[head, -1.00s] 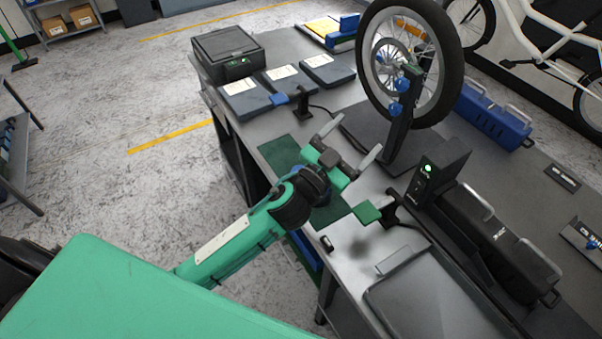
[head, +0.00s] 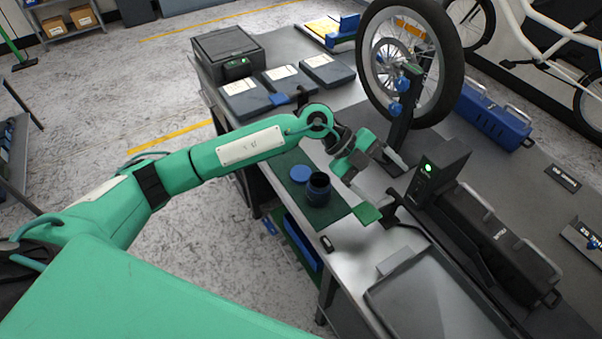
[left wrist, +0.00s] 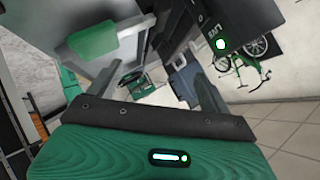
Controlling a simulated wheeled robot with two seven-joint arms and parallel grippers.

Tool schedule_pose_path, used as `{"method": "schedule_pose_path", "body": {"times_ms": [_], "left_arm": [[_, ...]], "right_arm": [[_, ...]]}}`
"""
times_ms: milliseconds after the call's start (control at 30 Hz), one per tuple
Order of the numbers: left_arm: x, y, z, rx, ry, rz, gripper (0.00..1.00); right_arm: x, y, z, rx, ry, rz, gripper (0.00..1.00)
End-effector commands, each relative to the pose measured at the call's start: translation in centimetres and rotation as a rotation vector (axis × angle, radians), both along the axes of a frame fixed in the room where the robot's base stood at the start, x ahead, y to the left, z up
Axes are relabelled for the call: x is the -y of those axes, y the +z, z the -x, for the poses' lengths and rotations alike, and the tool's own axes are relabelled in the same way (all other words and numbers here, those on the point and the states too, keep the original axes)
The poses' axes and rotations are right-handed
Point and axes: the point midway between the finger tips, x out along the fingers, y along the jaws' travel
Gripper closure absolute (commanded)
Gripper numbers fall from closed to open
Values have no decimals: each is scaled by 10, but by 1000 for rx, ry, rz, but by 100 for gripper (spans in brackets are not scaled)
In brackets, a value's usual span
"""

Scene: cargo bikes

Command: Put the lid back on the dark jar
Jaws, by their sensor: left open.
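The dark jar (head: 319,190) stands upright and open on the green mat (head: 340,207) at the bench's near left edge, with a blue band near its top. A round blue lid (head: 300,174) lies on the mat just left of and behind the jar. My left gripper (head: 381,176) is open and empty, to the right of the jar and above the bench. Its spread fingers also show in the left wrist view (left wrist: 138,82); the jar and lid are not visible there. My right gripper is not in view.
A wheel (head: 449,70) in a stand rises behind the gripper. A black device (head: 440,172) with a green light stands to its right. A grey tray (head: 425,300) lies nearer. A green plate (head: 366,214) on a stand is close to the jar's right.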

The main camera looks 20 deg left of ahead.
Motion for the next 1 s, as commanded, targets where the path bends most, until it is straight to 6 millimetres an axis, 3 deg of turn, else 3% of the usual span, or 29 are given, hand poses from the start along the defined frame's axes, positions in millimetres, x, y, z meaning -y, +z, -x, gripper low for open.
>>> {"method": "schedule_pose_path", "body": {"times_ms": [200, 400, 500, 700, 1000], "left_arm": [[-78, -24, -36, -39, 63, -436, 18], [-156, -22, -65, -79, 201, -773, 18], [-183, -16, -73, -95, 262, -883, 18], [-209, -9, -79, -111, 327, -983, 18], [-211, -8, -79, -112, 329, -988, 18]], "right_arm": [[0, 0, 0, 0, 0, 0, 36], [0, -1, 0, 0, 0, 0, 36], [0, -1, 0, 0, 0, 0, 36], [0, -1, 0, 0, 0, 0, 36], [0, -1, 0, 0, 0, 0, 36]]}}
